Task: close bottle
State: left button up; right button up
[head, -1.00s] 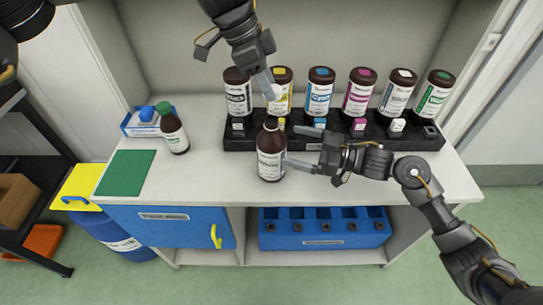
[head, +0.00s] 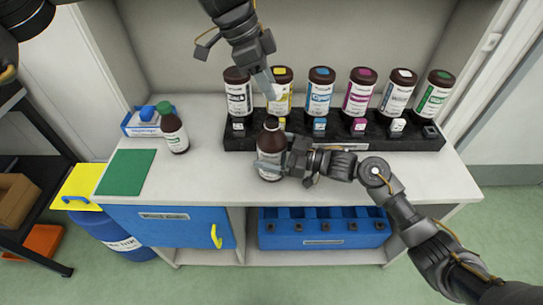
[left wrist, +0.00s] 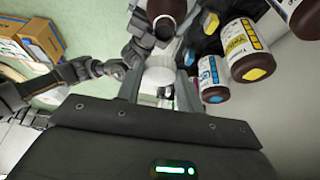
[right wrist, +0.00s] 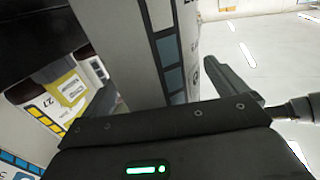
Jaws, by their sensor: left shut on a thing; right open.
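A brown bottle with a white label (head: 270,142) stands upright near the middle of the table, its top uncapped. My right gripper (head: 276,158) is open around it, one finger in front and the other mostly hidden behind. In the right wrist view the bottle's label (right wrist: 165,45) fills the space between the fingers. My left gripper (head: 270,86) is shut on a white cap, held above and behind the bottle. The cap (left wrist: 158,80) shows between the fingers in the left wrist view, with the brown bottle (left wrist: 166,10) beyond it.
A black rack (head: 335,143) with several brown ink bottles stands behind and right. At left are a small green-capped bottle (head: 173,132), a blue tray (head: 143,123) and a green mat (head: 126,172). The front table between mat and bottle is clear.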

jog(key=c, duration=1.5)
pick_arm(q)
send_over(271, 119)
jog(key=a, duration=0.1)
jog(key=shift+f, duration=2.45)
pick_arm(e)
jog(key=shift+o, duration=0.2)
pick_arm(q)
jog(key=shift+f, duration=0.9)
jog(key=shift+f, duration=0.55)
